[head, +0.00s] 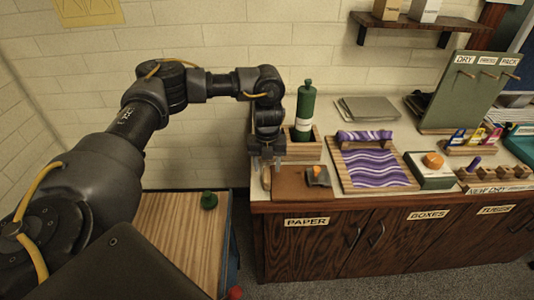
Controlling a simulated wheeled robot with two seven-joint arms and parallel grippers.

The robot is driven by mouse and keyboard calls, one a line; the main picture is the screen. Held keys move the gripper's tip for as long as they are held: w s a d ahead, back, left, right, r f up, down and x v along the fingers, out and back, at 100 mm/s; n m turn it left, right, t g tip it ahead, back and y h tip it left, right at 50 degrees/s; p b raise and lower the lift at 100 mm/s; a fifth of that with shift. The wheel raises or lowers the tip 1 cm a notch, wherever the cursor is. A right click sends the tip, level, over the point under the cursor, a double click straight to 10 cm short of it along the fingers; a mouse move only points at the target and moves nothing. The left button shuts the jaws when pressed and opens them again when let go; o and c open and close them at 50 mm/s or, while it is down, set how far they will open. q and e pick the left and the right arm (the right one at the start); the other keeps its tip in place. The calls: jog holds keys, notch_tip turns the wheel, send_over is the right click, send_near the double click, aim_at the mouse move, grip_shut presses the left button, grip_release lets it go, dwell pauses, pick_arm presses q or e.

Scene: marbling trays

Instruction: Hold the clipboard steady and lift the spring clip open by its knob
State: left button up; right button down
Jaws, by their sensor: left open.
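The clipboard (289,187) is a flat brown board lying on the counter near its front edge. Its dark grey spring clip (319,180) sits at the board's right end, with a small orange knob (316,171) on top. The clip looks closed, though it is small in the picture. My left gripper (266,184) points down at the board's left end, open. A tan strip shows between its fingers; I cannot tell whether they touch the board. My right gripper is out of view.
A green bottle (305,110) stands in a wooden holder (302,148) just behind the clipboard. A wooden tray (345,181) with purple marbling lies to the right, then a green-and-white box (434,180) with an orange top. A lower wooden table (180,235) holds a green knob-like object (209,200).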

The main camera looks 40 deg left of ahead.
aim_at(267, 173)
pick_arm(q)
jog(key=shift+s+f, duration=0.25)
jog(key=shift+f, duration=0.8)
jog(key=shift+w+f, duration=0.1)
jog(key=shift+f, duration=0.75)
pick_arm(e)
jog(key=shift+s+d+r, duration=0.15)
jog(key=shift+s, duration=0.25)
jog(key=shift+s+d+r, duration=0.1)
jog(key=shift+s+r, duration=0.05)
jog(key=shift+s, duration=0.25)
pick_arm(q)
grip_shut()
jog(key=c, duration=0.8)
grip_release()
grip_shut()
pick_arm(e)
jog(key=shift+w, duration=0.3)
